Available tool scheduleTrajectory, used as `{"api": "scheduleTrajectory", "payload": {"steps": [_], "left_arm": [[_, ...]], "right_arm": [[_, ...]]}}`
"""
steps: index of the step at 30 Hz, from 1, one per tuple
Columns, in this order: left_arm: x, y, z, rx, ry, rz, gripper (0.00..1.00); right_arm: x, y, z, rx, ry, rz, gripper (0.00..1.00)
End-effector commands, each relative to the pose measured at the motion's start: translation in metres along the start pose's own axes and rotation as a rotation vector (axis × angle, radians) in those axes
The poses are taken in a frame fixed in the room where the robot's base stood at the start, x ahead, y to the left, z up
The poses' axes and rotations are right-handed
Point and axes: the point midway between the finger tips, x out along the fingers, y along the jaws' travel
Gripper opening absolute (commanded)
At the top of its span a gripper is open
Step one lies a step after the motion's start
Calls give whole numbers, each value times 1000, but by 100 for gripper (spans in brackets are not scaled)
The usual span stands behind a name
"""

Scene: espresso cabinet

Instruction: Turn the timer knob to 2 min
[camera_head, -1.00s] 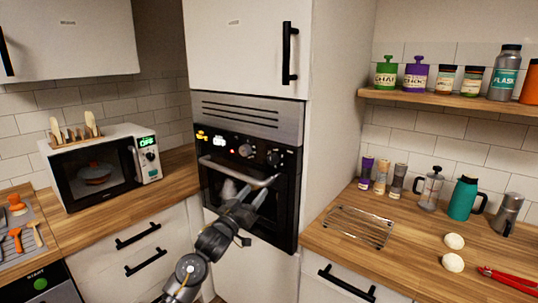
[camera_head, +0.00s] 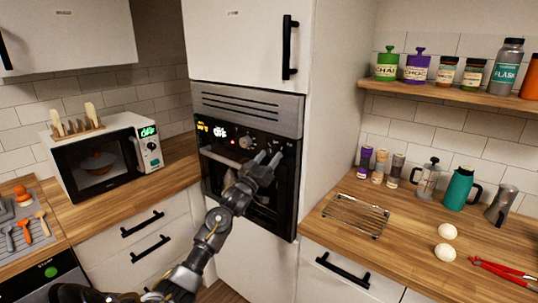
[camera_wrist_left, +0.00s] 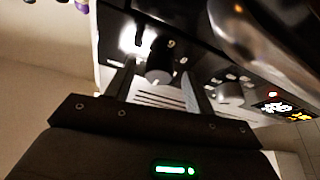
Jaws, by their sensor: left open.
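The oven (camera_head: 225,174) has a black control panel with a lit display (camera_head: 220,132) and two knobs. The left knob (camera_head: 246,142) is in plain view. The right knob is mostly hidden by my gripper in the head view. In the left wrist view this right knob (camera_wrist_left: 158,64) stands between my two fingers, with printed marks around it; its pointer is not readable. The other knob (camera_wrist_left: 230,94) is to its right there. My left gripper (camera_head: 267,157) is open in front of the panel's right part. I cannot tell whether the fingers touch the knob.
The oven's handle bar (camera_wrist_left: 250,35) is close to my gripper in the left wrist view. A microwave (camera_head: 100,160) stands on the left counter.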

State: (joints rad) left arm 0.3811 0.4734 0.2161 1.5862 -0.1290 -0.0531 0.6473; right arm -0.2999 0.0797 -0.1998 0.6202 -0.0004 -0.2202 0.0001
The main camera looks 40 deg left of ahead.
Motion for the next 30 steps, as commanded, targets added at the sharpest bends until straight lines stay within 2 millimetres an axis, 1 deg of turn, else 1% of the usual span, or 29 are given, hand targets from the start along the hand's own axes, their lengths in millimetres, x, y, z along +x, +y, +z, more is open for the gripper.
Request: {"api": "scheduleTrajectory", "payload": {"steps": [3, 11, 21, 30], "left_arm": [[5, 0, 0, -1, 0, 0, 54], [6, 0, 1, 0, -1, 0, 54], [5, 0, 0, 0, -1, 0, 10], [5, -1, 2, 37, -1, 14, 9]], "right_arm": [[-2, 0, 0, 0, 0, 0, 36], [-2, 0, 0, 0, 0, 0, 36], [-2, 0, 0, 0, 0, 0, 36], [3, 0, 0, 0, 0, 0, 36]]}}
